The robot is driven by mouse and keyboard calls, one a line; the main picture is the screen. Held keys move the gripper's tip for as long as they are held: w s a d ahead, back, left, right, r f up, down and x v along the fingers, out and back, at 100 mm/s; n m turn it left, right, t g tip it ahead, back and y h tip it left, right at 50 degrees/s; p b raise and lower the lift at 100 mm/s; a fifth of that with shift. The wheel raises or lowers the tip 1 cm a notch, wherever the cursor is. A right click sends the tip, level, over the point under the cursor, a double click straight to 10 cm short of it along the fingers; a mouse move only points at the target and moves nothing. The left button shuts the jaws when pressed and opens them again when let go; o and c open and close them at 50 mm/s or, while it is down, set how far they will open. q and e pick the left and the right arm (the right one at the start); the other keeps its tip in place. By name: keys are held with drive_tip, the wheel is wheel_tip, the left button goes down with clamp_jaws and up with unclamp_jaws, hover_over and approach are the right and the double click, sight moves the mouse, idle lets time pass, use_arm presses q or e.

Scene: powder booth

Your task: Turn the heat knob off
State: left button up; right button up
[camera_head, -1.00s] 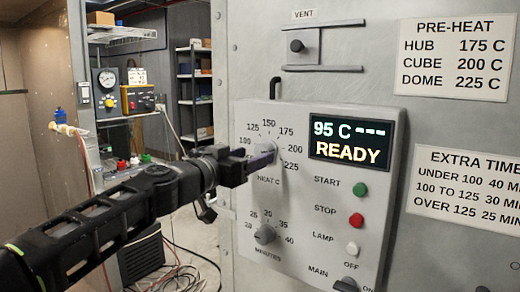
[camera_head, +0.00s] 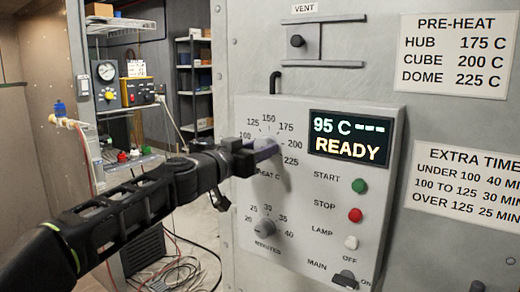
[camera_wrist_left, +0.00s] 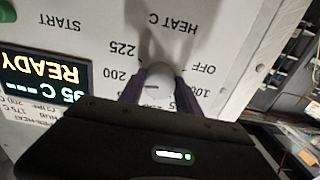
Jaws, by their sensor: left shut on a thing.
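The heat knob (camera_wrist_left: 159,78) is a light grey dial on the control panel (camera_head: 300,250), ringed by temperature numbers and an OFF mark. My left gripper (camera_head: 268,150) is at the knob, and in the left wrist view its two dark purple fingers (camera_wrist_left: 160,88) are shut on the knob from both sides. In the head view the gripper hides most of the knob, and its pointer direction cannot be told. The display (camera_head: 349,138) reads 95 C and READY. My right gripper is in neither view.
Below the heat knob is the minutes knob (camera_head: 265,228). To the right are the green start button (camera_head: 359,186), red stop button (camera_head: 355,215), white lamp button (camera_head: 350,243) and main switch (camera_head: 345,279). A vent slider (camera_head: 297,41) sits above. Shelves (camera_head: 194,85) stand back left.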

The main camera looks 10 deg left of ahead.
use_arm(q)
clamp_jaws()
